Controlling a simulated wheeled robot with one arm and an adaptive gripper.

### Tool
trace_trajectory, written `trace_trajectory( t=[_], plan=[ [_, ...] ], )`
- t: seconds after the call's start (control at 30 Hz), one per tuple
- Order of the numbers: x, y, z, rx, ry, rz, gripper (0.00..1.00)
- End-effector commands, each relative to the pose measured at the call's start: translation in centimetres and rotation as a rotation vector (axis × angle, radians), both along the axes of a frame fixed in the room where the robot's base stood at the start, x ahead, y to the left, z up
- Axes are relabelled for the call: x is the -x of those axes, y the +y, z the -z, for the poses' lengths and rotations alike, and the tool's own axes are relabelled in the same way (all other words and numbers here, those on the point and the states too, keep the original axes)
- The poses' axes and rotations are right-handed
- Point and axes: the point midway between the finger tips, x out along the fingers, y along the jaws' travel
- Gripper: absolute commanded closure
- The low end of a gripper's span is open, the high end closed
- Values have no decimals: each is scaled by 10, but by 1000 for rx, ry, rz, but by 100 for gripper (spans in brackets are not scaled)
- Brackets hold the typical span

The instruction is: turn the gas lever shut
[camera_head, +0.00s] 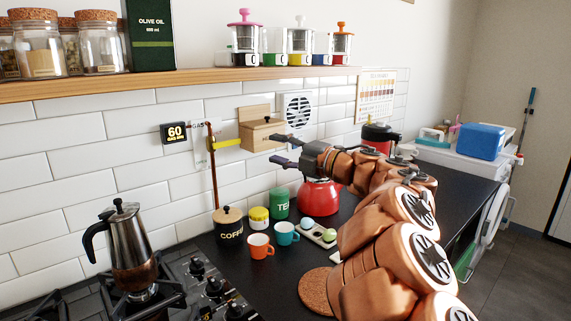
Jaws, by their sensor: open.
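The gas lever (225,144) is a yellow handle on a thin copper pipe (213,180) that runs down the tiled wall. The lever points out sideways to the right, across the line of the upright pipe. My gripper (279,150) is open, its two dark fingers pointing left toward the lever. It is to the right of the lever, in front of the wooden box on the wall, and appears apart from the lever. No fingers are seen around the handle. The depth gap between them is hard to judge.
A small "60" display (173,133) hangs left of the pipe. Below stand a coffee jar (229,225), orange cup (261,246), teal cup (286,233), green tea tin (279,203) and red kettle (319,197). A moka pot (129,245) stands on the hob. A shelf (180,84) runs above.

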Motion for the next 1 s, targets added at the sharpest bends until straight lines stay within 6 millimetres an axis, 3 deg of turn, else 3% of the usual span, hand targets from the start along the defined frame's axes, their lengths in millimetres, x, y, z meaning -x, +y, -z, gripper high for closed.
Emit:
trace_trajectory(
  t=[0.17,0.37,0.5,0.63,0.83,1.0],
  plan=[
    [-11,-24,-31,-44,-13,124,56],
    [-22,-70,-75,-129,-22,322,56],
    [-23,-128,-111,-235,-5,535,56],
    [-12,-187,-133,-356,38,743,56],
    [22,-271,-132,-549,169,1036,56],
    [65,-323,-100,-700,342,1259,56]
  ],
)
